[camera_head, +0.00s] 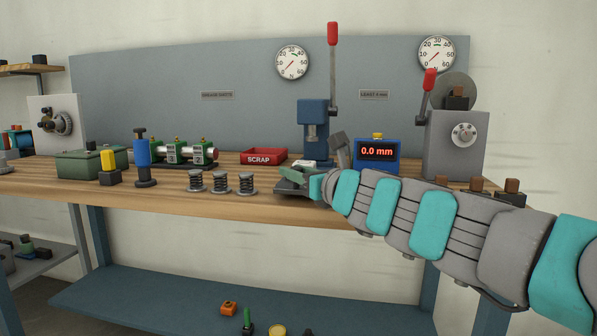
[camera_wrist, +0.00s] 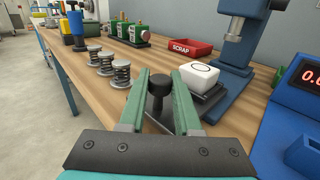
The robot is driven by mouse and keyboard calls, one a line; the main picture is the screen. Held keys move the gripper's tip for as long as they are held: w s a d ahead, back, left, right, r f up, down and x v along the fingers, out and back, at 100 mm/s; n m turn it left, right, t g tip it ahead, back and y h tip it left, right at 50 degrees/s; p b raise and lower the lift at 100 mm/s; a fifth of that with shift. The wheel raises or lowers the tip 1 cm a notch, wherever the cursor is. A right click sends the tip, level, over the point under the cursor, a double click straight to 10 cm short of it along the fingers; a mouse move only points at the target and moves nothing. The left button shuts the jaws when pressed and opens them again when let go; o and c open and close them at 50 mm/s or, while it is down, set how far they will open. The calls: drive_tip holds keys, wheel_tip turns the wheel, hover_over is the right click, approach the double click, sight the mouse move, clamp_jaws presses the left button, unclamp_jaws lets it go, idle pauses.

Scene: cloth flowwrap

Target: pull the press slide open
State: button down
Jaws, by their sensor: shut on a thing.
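The blue arbor press (camera_head: 313,115) stands on the bench with its red-tipped lever up; its blue base shows in the wrist view (camera_wrist: 236,76). In front of its base is the dark slide (camera_wrist: 214,108), carrying a white block (camera_wrist: 199,77) with a ring mark on top. In the head view my gripper (camera_head: 290,178) is low over the bench, partly hiding the slide.
Several springs (camera_head: 219,184) stand left of my gripper. A red scrap bin (camera_head: 264,157) lies behind. A blue gauge box (camera_head: 377,152) reading 0.0 mm is close on the right, beside a grey lever press (camera_head: 456,146). The bench's front edge (camera_head: 240,211) is near my gripper.

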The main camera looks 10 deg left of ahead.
drive_tip(key=c, duration=0.6)
unclamp_jaws()
drive_tip(key=p+v, duration=0.1)
drive_tip(key=v, duration=0.5)
drive_tip(key=shift+s+d+r, duration=0.1)
drive_tip(key=shift+d, duration=0.1)
drive_tip(key=shift+s+d, duration=0.4)
drive_tip(key=shift+s, duration=0.15)
